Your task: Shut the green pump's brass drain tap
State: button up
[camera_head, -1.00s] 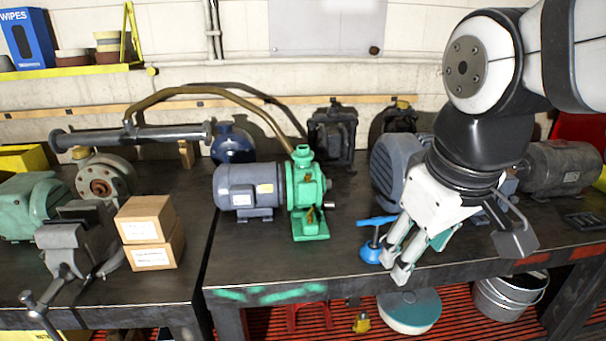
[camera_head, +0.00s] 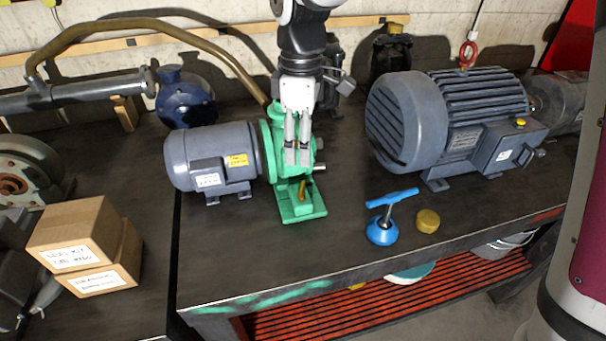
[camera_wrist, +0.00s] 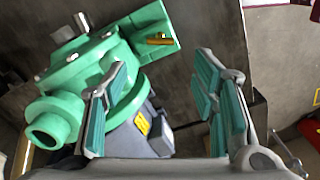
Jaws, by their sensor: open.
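The green pump (camera_head: 309,206) stands on the bench, coupled to a grey-blue motor (camera_head: 212,160). Its brass drain tap (camera_head: 302,190) sits low on the front, above the foot. In the wrist view the green pump (camera_wrist: 95,62) fills the upper left, and the brass tap (camera_wrist: 159,40) shows near its foot at top centre. My gripper (camera_head: 298,157) points down in front of the pump's upper body, above the tap, and hides part of the pump. In the wrist view my gripper (camera_wrist: 162,70) has its fingers wide apart, with nothing held between them.
A blue T-handled tool (camera_head: 382,233) and a brass-coloured round piece (camera_head: 427,221) are on the bench right of the pump. A large grey motor (camera_head: 455,120) stands behind them. Cardboard boxes (camera_head: 85,245) are at left. The bench directly before the pump is clear.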

aim_at(302, 187)
notch_tip(302, 187, down, 13)
jog(key=shift+r, duration=0.2)
dwell(0.3)
jog(key=shift+s, duration=0.1)
jog(key=c, duration=0.9)
